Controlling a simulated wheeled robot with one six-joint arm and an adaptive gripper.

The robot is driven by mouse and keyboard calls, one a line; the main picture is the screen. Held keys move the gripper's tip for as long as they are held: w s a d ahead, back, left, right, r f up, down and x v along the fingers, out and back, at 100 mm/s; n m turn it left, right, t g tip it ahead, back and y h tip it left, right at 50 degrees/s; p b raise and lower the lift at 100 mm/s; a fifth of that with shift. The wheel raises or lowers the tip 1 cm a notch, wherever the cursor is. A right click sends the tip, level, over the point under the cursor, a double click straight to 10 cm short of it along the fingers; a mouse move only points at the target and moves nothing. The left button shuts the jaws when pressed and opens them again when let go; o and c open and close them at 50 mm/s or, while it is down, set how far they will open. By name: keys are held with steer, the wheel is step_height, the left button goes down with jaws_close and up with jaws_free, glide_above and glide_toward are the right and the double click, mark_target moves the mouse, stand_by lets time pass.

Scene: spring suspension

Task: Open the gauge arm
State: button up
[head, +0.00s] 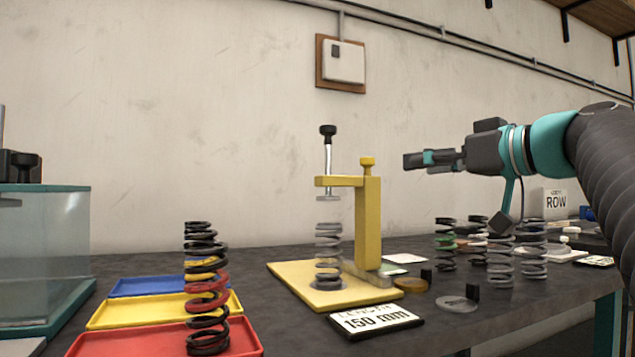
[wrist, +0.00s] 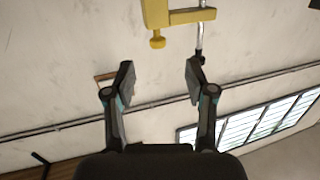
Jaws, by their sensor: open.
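A yellow gauge stands on a yellow base plate (head: 290,280) in the head view. Its upright post (head: 368,225) carries a horizontal gauge arm (head: 335,182) that points left, over a grey spring (head: 328,255) on the plate. A black-knobbed rod (head: 328,150) passes through the arm's left end, and a yellow knob (head: 367,163) tops the post. My gripper (head: 408,160) is right of the post, at about knob height, pointing left and apart from it. In the wrist view my gripper (wrist: 160,78) is open and empty, with the gauge arm (wrist: 190,16) upside down beyond the fingertips.
A "150 mm" sign (head: 376,321) lies before the gauge. Several springs (head: 500,258) stand at right below my arm. A clear tank (head: 40,250) is far left.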

mark_target(373, 159)
steer(key=shift+n+y, duration=0.3)
steer(key=x, duration=0.4)
steer(key=r+p+x, duration=0.1)
steer(key=x, duration=0.4)
steer(key=r+x, duration=0.1)
steer(key=x, duration=0.3)
steer(key=shift+w+d, duration=0.15)
steer(key=shift+w, duration=0.35)
jaws_close()
